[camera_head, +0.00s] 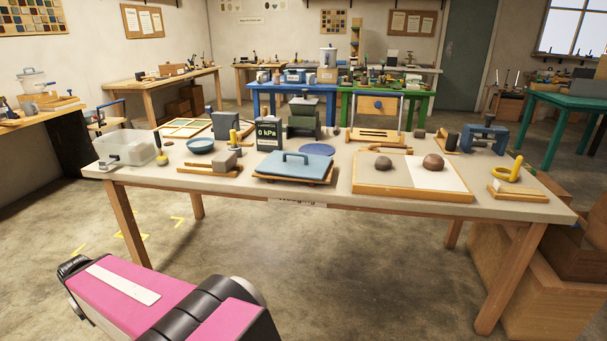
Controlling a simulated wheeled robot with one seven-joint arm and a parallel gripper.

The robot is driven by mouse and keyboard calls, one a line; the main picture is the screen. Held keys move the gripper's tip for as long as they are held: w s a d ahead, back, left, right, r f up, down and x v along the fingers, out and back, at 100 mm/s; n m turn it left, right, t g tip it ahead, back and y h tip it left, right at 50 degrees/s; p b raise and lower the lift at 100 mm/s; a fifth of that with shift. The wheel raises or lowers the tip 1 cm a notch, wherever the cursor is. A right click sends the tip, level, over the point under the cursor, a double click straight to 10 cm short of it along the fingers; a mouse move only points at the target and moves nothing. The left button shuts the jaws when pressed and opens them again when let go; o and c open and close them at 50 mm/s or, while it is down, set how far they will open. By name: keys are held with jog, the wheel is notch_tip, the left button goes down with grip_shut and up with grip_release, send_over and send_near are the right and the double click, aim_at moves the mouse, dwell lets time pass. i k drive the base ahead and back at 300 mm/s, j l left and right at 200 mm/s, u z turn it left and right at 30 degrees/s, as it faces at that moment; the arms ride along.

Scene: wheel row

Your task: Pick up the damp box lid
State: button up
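A blue-grey lid with a raised bar handle (293,165) lies flat on a low wooden board (267,180) near the front middle of the table; it looks like the damp box lid. A translucent box (126,148) stands at the table's left end, and I cannot tell whether it has a cover of its own. Pink and black links of my arm show at the lower left, in front of the table and well apart from the lid. My gripper's fingers are not in view.
The floor before the table is clear.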

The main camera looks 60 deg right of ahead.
aim_at(292, 164)
jog(key=k+j+z, duration=0.1)
jog(key=z, duration=0.3)
jog(key=k+j+z, duration=0.1)
jog(key=z, duration=0.3)
jog(key=k+z, duration=0.15)
jog(key=z, duration=0.25)
